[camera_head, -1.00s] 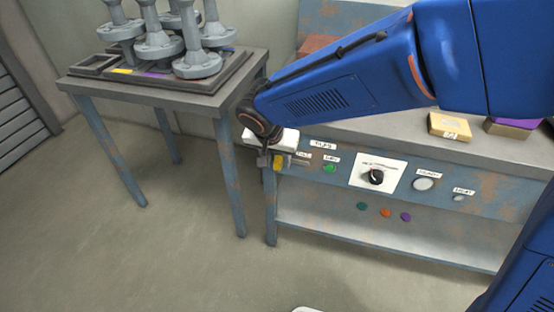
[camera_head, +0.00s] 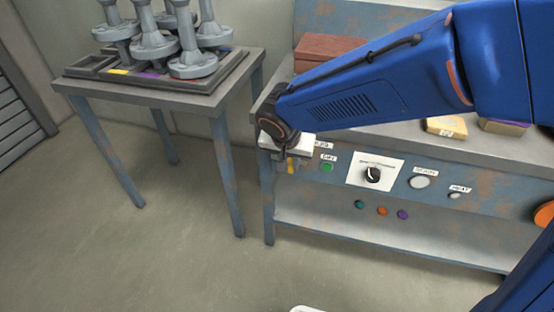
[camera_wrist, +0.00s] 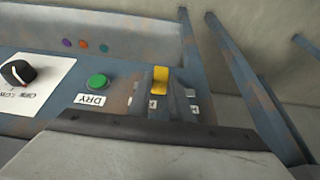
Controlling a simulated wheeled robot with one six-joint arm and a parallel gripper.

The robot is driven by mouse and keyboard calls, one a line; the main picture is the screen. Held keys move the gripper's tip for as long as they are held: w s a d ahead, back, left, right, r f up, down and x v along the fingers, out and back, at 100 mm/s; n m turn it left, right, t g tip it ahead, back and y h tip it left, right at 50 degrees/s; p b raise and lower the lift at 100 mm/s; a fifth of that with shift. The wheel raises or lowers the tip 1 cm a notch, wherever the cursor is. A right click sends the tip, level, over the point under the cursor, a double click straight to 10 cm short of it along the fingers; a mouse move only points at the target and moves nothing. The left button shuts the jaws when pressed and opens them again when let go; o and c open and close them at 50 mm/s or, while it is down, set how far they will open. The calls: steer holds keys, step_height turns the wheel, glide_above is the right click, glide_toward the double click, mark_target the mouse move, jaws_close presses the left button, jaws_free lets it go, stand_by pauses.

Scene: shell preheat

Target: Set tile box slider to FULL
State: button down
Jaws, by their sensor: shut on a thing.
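The yellow slider knob (camera_head: 291,167) is on the bench's front panel, at its left end in the head view. It also shows in the wrist view (camera_wrist: 160,79), beside the green button (camera_wrist: 97,82), with small white labels around it too small to read. My gripper (camera_head: 287,162) is at the knob, under its pale block, and is shut on it. I cannot read which mark the knob stands at.
To the right on the panel are a green button (camera_head: 327,167) labelled DRY, a black dial (camera_head: 372,174) and a pale round button (camera_head: 419,182). A yellow box (camera_head: 446,127) sits on the bench. A side table (camera_head: 160,97) with grey flanged parts stands at left. The floor between is clear.

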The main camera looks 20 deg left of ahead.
steer(key=shift+d, duration=1.3)
steer(key=c, duration=1.6)
jaws_free()
steer(key=shift+d, duration=0.1)
steer(key=v, duration=1.7)
steer(key=shift+s+r, duration=0.15)
